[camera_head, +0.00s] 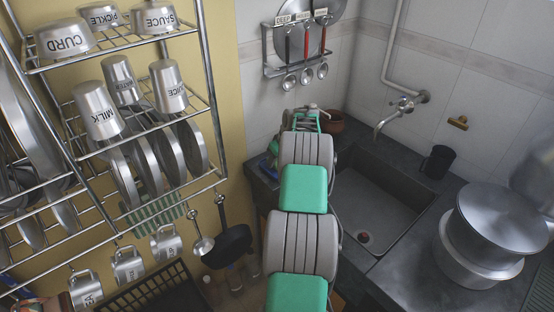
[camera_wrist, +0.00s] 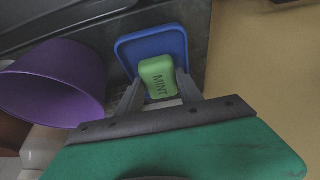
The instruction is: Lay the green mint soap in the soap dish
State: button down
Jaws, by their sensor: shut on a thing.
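The green soap marked MINT (camera_wrist: 157,72) is held between the two fingers of my gripper (camera_wrist: 160,88) in the wrist view. The gripper is shut on it. The blue soap dish (camera_wrist: 135,47) shows behind and around the soap in that view, with its rim visible beyond the soap. Whether the soap touches the dish or hangs over it, I cannot tell. In the camera_head view my own arm reaches toward the counter's back left corner and hides much of that area. The soap is not clear there.
A purple cup (camera_wrist: 55,80) lies close left of the dish in the wrist view. In the camera_head view the sink (camera_head: 375,212) is right of my arm, with a tap (camera_head: 390,115) above it. A wire rack (camera_head: 130,130) stands left, and large pots (camera_head: 490,230) stand right.

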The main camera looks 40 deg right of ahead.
jog(key=shift+f, duration=0.55)
jog(key=c, duration=1.1)
grip_release()
jog(key=shift+o, duration=0.2)
jog(key=shift+r, duration=0.3)
jog(key=b+v, duration=0.1)
jog(key=v, duration=1)
jog(key=shift+s+r+b, duration=0.3)
jog(key=shift+b, duration=0.1)
jog(key=shift+a, duration=0.1)
